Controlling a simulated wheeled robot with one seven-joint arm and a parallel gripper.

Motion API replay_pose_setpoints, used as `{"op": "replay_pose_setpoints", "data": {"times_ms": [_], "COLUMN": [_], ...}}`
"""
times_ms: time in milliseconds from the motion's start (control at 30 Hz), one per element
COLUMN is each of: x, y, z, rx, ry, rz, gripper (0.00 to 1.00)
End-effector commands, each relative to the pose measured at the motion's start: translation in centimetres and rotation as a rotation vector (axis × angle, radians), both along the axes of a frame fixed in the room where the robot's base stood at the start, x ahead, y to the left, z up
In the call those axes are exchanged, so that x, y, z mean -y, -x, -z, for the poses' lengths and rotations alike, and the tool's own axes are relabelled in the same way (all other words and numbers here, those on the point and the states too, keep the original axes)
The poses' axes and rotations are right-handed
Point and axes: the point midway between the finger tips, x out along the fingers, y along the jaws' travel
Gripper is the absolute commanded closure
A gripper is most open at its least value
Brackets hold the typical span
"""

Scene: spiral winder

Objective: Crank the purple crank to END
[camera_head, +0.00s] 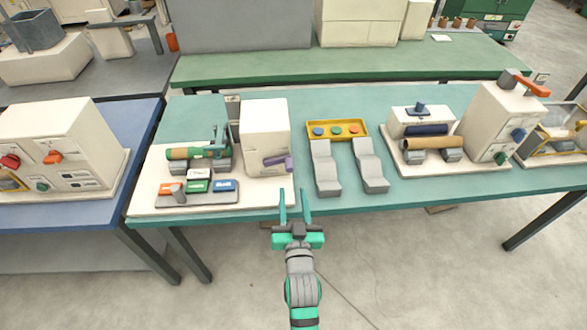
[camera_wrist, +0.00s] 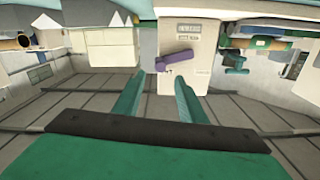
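The purple crank (camera_head: 278,162) sits low on the front of a white box-shaped machine (camera_head: 264,125) on the teal table. Its arm points to the right in the head view. In the wrist view the purple crank (camera_wrist: 175,58) shows on the machine's pale face, below a small label plate (camera_wrist: 188,29) whose text I cannot read. My gripper (camera_head: 294,197) is open and empty in front of the table edge, below and slightly right of the crank and apart from it. In the wrist view my gripper's green fingers (camera_wrist: 161,90) spread below the crank.
To the right are two grey stepped blocks (camera_head: 326,168) and a yellow tray of buttons (camera_head: 337,130). The floor in front is clear.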

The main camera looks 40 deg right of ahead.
Motion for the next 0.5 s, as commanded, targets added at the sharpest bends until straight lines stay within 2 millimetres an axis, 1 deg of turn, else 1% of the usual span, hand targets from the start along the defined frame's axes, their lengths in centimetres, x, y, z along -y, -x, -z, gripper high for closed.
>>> {"op": "replay_pose_setpoints", "data": {"times_ms": [267,400,500], "x": [1.5,2.8,3.9], "y": [-3.6,-5.5,-6.6], "z": [0.0,0.0,-0.1], "rx": [0.000,0.000,0.001], "ry": [0.001,0.001,0.001], "rz": [-0.009,-0.006,-0.001], "gripper": [0.62,0.62,0.62]}}
